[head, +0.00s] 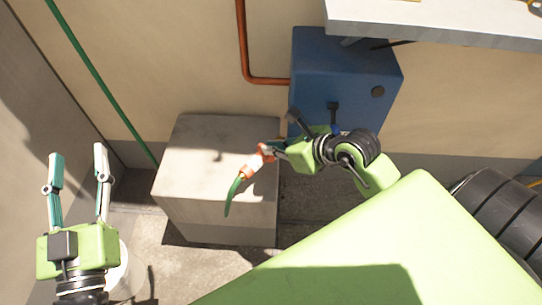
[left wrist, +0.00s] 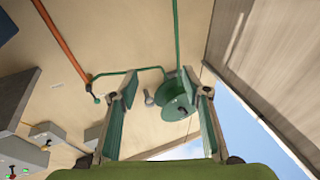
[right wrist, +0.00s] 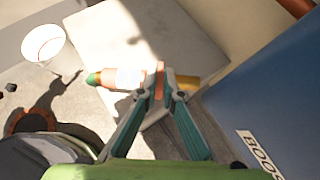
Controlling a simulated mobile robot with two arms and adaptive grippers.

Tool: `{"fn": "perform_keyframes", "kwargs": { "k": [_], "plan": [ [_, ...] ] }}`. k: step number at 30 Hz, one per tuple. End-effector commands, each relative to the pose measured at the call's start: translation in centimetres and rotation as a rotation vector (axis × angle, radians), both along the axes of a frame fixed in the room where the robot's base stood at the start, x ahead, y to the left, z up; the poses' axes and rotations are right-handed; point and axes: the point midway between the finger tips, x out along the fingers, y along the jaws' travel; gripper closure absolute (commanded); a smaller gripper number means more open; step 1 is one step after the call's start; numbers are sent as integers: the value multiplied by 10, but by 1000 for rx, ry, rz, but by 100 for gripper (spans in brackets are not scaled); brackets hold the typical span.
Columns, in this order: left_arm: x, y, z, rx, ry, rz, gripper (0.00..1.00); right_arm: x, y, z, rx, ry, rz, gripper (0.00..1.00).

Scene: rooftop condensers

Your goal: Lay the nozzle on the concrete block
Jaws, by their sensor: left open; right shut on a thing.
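The nozzle (head: 252,165) is orange and white with a green hose end hanging from it. It shows lengthwise in the right wrist view (right wrist: 125,79), with a brass-coloured tip to the right. My right gripper (head: 268,150) is shut on the nozzle (right wrist: 160,82); the fingertips also show in the right wrist view (right wrist: 163,96). In the head view the nozzle overlaps the right part of the concrete block's top (head: 200,145). I cannot tell whether they touch. My left gripper (head: 78,155) is open and empty, left of the block.
A blue box (head: 345,75) stands behind my right arm, under a pale shelf (head: 440,22). An orange pipe (head: 241,45) runs down the wall. A white bucket (right wrist: 42,42) stands on the floor. A green hose reel (left wrist: 180,95) hangs on the wall.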

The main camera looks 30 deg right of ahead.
Motion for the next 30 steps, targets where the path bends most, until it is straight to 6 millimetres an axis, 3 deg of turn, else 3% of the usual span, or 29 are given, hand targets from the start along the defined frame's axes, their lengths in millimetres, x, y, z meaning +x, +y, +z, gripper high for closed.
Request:
{"fn": "perform_keyframes", "kwargs": {
  "k": [8, 18, 30],
  "plan": [
    [-7, -2, 23, -32, -116, -8, 56, 10, 0, -12, 1, -2, 1, 100],
    [-44, 0, 85, -126, -448, -26, 56, 9, 0, -39, 0, 0, 1, 100],
    [-53, 2, 96, -143, -505, -28, 56, 9, 0, -41, 0, -1, 1, 100]
  ]
}}
